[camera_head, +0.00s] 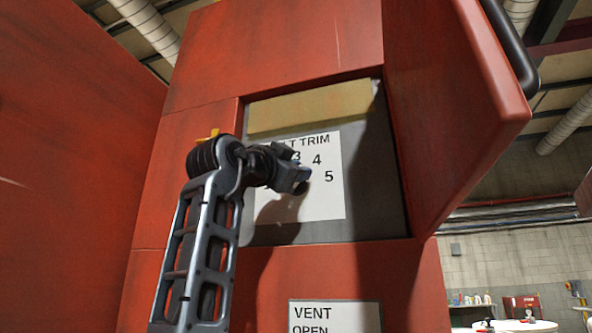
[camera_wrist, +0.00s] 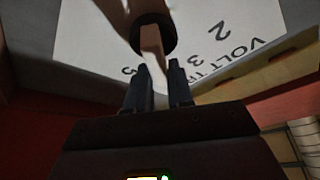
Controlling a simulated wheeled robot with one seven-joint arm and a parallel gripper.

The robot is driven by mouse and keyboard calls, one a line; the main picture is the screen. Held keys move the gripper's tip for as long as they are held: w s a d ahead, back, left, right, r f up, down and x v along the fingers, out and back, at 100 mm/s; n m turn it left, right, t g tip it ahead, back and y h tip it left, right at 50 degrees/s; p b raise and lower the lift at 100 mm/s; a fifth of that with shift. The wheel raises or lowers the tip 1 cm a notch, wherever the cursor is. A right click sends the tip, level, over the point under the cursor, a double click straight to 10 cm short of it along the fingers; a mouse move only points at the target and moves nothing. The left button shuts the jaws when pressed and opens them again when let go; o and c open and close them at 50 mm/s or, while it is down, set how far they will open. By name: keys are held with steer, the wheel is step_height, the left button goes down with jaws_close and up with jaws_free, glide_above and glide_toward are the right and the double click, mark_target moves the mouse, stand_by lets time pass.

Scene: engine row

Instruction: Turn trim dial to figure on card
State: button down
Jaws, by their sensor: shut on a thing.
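The trim dial (camera_wrist: 153,22) is a dark round knob with a pale bar standing out from it, seen in the wrist view on a white scale plate (camera_head: 325,195). The plate reads "TRIM", with the figures 3, 4 and 5 showing in the head view; the wrist view shows 2 and 3 upside down. My gripper (camera_wrist: 161,70) is at the dial, its two dark fingers shut on the pale bar. In the head view my gripper (camera_head: 303,181) covers the dial and part of the plate. The dial's pointer setting cannot be read. No card with a readable figure is in view.
An open red door (camera_head: 450,90) hangs at the recess's right. A "VENT OPEN" label (camera_head: 333,315) is below. A distant table stands at lower right.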

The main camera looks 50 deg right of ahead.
steer(key=shift+w+d+f, duration=0.1)
steer(key=shift+d+f, duration=0.05)
steer(key=shift+f, duration=0.1)
steer(key=c, duration=1.1)
jaws_free()
steer(key=shift+w, duration=0.1)
steer(key=shift+r, duration=0.1)
steer(key=b+v, duration=0.1)
steer(key=v, duration=0.7)
steer(key=shift+b, duration=0.4)
steer(key=shift+o, duration=0.3)
